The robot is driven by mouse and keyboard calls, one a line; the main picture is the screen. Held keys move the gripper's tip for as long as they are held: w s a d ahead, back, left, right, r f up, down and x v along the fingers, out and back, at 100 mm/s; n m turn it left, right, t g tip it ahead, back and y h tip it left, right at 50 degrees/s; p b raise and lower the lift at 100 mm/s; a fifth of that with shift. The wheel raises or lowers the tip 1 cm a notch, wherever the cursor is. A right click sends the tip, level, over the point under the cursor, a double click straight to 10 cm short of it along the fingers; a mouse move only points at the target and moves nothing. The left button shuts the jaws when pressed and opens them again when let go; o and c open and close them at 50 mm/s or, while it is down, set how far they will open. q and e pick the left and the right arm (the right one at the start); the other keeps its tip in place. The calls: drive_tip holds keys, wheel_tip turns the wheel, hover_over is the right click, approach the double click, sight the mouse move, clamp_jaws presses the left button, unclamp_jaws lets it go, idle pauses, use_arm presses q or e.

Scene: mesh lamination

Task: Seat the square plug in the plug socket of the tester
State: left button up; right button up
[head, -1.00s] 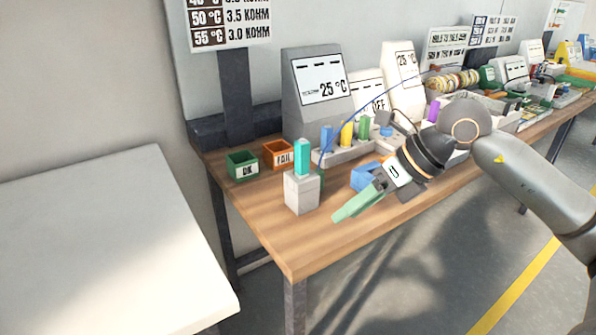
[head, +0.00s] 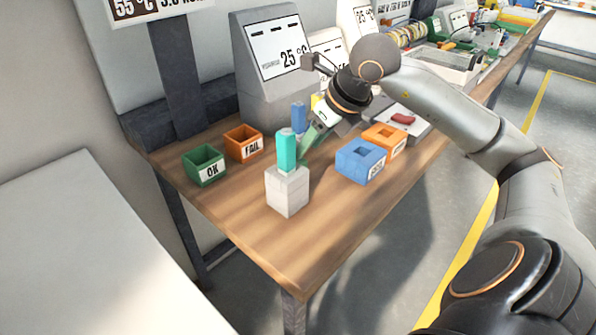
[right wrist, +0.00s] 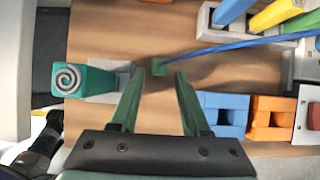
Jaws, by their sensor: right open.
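A small green square plug (right wrist: 158,67) on the end of a blue cable (right wrist: 215,48) shows in the right wrist view, over the wooden table. My right gripper (right wrist: 152,80) is open, its two green fingers either side of the plug's line and the plug just beyond their tips. It holds nothing. In the head view the right gripper (head: 308,148) points down behind the white block (head: 288,192) with the teal post (head: 286,152); the plug cannot be made out there. A grey tester (head: 272,85) reading 25 °C stands behind. I cannot make out its plug socket. My left gripper is out of view.
Green OK bin (head: 204,168) and orange FAIL bin (head: 243,144) stand left of the block. A blue box (head: 358,168) and an orange box (head: 391,143) with square holes stand to the right. The wooden table's (head: 255,240) front corner is clear.

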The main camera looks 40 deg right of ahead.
sight(301, 161)
drive_tip(key=x, duration=0.6)
drive_tip(key=shift+f, duration=0.5)
drive_tip(key=shift+s, duration=0.1)
clamp_jaws()
